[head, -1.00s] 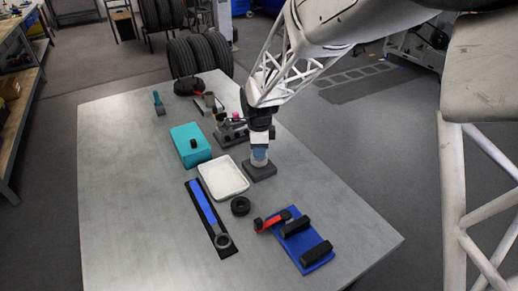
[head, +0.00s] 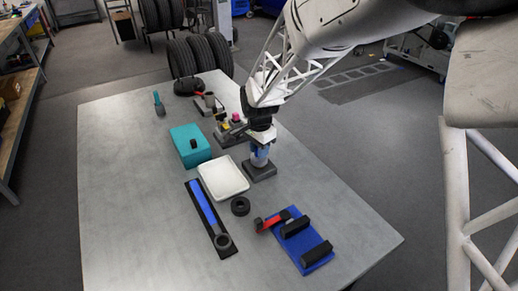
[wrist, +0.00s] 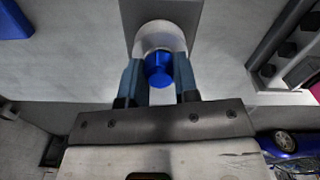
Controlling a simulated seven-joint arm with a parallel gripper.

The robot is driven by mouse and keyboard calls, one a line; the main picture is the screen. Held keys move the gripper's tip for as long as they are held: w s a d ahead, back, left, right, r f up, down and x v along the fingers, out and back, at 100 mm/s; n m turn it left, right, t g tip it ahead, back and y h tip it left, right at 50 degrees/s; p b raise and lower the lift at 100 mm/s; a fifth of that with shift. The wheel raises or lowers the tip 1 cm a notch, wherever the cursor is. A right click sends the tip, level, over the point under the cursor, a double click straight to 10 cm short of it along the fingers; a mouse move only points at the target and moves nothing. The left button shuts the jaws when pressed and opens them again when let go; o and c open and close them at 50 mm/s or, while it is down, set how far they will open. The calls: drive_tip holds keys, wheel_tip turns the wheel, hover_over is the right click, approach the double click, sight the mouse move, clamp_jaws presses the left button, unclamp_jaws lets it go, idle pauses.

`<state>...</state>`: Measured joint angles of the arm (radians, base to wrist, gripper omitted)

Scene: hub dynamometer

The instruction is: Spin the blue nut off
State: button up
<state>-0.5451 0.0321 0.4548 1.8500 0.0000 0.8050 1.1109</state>
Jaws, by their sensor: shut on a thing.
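The blue nut (wrist: 159,68) sits at the top of a pale round hub, seen in the wrist view between the two fingers. The hub stands on a dark grey base block (head: 260,171) near the right edge of the table. My gripper (head: 260,153) points down over the hub, and in the wrist view its fingers (wrist: 158,80) are shut on the blue nut from both sides. The nut's lower part and threads are hidden.
A white tray (head: 223,179) lies just left of the hub. A teal box (head: 189,146), a dark fixture with coloured knobs (head: 231,130), a black ring (head: 240,206), a blue-handled wrench (head: 203,205) on a black mat and a blue rack (head: 304,246) stand around. The front left is clear.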

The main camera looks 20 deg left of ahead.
drive_tip(key=n, duration=0.3)
drive_tip(key=shift+n, duration=0.3)
drive_tip(key=n, duration=0.3)
drive_tip(key=shift+n, duration=0.4)
drive_tip(key=n, duration=0.3)
drive_tip(key=shift+r+n, duration=0.1)
drive_tip(key=shift+n, duration=2.4)
drive_tip(key=o, duration=0.8)
drive_tip(key=shift+m, duration=0.3)
